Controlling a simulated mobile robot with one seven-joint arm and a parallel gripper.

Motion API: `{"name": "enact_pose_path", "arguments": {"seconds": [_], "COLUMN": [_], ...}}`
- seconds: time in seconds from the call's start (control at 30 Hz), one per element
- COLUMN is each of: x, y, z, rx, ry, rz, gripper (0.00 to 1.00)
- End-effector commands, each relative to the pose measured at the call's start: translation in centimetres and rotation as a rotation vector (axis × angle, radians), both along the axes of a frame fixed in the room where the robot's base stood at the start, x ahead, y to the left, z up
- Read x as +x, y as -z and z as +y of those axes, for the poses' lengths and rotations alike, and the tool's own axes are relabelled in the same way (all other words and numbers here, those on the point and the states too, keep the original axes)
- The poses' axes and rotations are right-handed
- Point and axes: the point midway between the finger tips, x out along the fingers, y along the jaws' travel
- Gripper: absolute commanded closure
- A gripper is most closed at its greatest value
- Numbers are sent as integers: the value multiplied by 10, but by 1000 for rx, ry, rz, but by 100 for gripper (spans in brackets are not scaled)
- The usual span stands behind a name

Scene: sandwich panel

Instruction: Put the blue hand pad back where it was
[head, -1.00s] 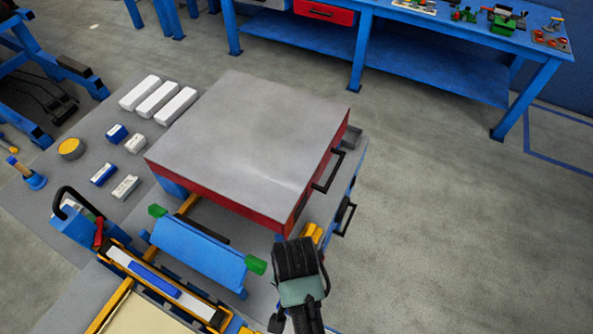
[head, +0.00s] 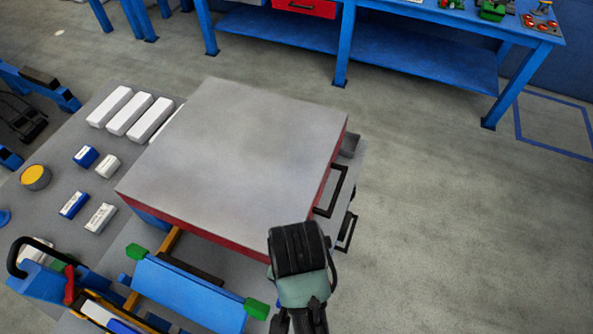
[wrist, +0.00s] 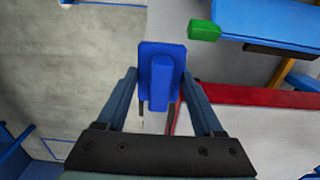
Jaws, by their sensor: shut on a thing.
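The blue hand pad (wrist: 160,58) shows in the wrist view, a flat blue plate with a raised grip bar. My gripper (wrist: 160,82) is shut on that bar, with one finger on each side. The pad is held up above the surfaces behind it. In the head view my wrist covers the front right corner of the grey-topped red cabinet (head: 230,160), and the fingers and pad are mostly hidden there.
Blue blocks (head: 73,204) and white blocks (head: 130,115) lie on the grey table (head: 50,175) at left, near a yellow-topped round tin (head: 36,176). A blue bar (head: 190,292) with green ends is in front. Black handles (head: 331,192) jut out at the cabinet's right; floor there is clear.

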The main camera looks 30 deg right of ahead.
Motion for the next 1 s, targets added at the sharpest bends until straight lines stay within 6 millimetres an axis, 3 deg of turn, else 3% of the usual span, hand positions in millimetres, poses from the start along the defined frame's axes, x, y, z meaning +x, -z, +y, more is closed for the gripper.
{"name": "enact_pose_path", "arguments": {"seconds": [0.03, 0.5, 0.63, 1.0], "x": [0, -1, 0, 0], "y": [18, 132, 153, 189], "z": [0, 0, 0, 0], "rx": [-1, 1, 0, 1], "ry": [0, 1, 0, 1], "rz": [-1, 5, 1, 2], "gripper": [100, 100, 100, 100]}}
